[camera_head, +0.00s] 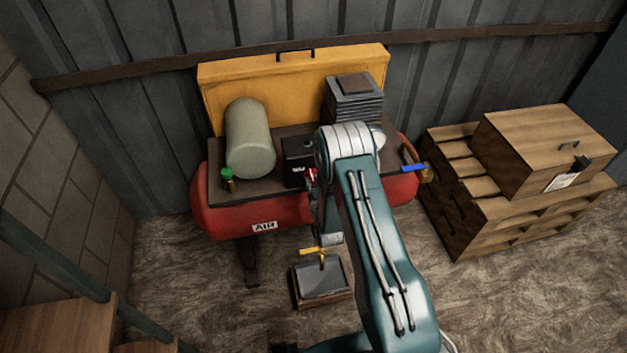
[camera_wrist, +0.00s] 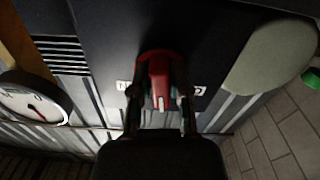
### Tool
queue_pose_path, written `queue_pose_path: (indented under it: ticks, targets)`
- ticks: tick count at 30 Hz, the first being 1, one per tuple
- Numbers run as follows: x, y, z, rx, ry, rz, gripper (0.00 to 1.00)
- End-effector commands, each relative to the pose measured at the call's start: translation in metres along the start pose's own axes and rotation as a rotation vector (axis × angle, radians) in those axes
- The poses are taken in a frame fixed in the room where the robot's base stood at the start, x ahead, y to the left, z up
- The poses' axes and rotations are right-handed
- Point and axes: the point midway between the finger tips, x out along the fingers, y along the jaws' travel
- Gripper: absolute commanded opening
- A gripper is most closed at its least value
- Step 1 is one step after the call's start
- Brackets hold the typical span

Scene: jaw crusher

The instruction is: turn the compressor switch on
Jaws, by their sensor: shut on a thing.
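The red compressor (camera_head: 232,212) stands against the back wall with an "AIR" label on its tank. A black switch box (camera_head: 297,152) sits on its top deck, partly hidden by my arm. In the wrist view a red switch knob (camera_wrist: 158,68) with a white pointer mark stands on the dark box face (camera_wrist: 130,30). My gripper (camera_wrist: 160,92) has one finger on each side of the knob and is shut on it. White labels (camera_wrist: 125,87) flank the knob, partly covered by the fingers, so I cannot read them fully. The mark points down in the wrist view.
A grey-green cylinder (camera_head: 248,138) and a green-topped valve (camera_head: 227,176) are left of the box. A finned block (camera_head: 354,100) is behind my arm. A dial gauge (camera_wrist: 34,100) is near. Wooden crates (camera_head: 545,150) stand right. A small box with a yellow handle (camera_head: 322,282) lies below.

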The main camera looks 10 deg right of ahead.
Motion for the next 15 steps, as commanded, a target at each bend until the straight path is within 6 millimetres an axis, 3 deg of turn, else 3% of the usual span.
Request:
queue_pose_path:
  ticks: [15]
  targets:
    - [-0.001,-0.0042,0.0019,0.488,-0.009,-0.002,0.0]
